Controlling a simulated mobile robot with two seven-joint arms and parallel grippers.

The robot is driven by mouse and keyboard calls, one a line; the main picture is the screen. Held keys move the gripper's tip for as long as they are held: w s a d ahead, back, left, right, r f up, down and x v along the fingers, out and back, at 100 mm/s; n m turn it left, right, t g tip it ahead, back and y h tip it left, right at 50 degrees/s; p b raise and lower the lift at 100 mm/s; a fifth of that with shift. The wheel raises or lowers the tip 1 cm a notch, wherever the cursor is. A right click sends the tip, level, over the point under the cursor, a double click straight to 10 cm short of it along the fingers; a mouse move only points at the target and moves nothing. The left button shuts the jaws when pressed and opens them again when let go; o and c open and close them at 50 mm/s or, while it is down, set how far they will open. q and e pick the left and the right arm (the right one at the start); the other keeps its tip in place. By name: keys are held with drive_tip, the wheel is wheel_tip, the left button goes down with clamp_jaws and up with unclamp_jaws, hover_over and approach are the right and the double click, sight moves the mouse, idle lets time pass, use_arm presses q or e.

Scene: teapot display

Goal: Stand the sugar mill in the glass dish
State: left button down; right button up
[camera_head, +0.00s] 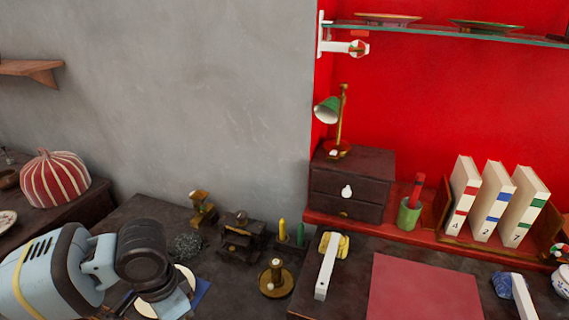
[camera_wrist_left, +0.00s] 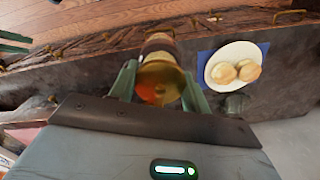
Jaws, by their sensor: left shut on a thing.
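My left gripper (camera_wrist_left: 158,74) is shut on a round, brass-ended thing with a pale band, which I take to be the sugar mill (camera_wrist_left: 160,82). Its brass end faces the wrist camera. In the head view my left arm comes in at lower left and hides the mill. The glass dish seems to be the grey, patterned small dish (camera_head: 186,246) on the dark counter, just behind the plate. It also shows as a dim greenish shape in the left wrist view (camera_wrist_left: 235,104). The mill is apart from it. My right gripper is not in view.
A white plate (camera_wrist_left: 211,72) with round buns lies on a blue napkin (camera_wrist_left: 203,57) beside the dish. Behind and right of the dish stand a brass mill-like thing (camera_head: 202,210), a dark scale-like stand (camera_head: 240,238) and a brass candlestick (camera_head: 276,280).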

use_arm(q)
drive_tip(key=r+n, duration=0.1)
drive_tip(key=n, duration=0.2)
drive_tip(key=r+n, duration=0.1)
drive_tip(key=shift+s+a+r+n, duration=0.2)
drive_tip(key=shift+a+r+n, duration=0.05)
drive_tip(key=shift+r+n, duration=0.15)
drive_tip(key=n, duration=0.1)
drive_tip(key=r+n, duration=0.1)
drive_tip(key=n, duration=0.1)
drive_tip(key=shift+s+a+r+n, duration=0.2)
drive_tip(key=shift+r+n, duration=0.15)
drive_tip(key=shift+n, duration=0.05)
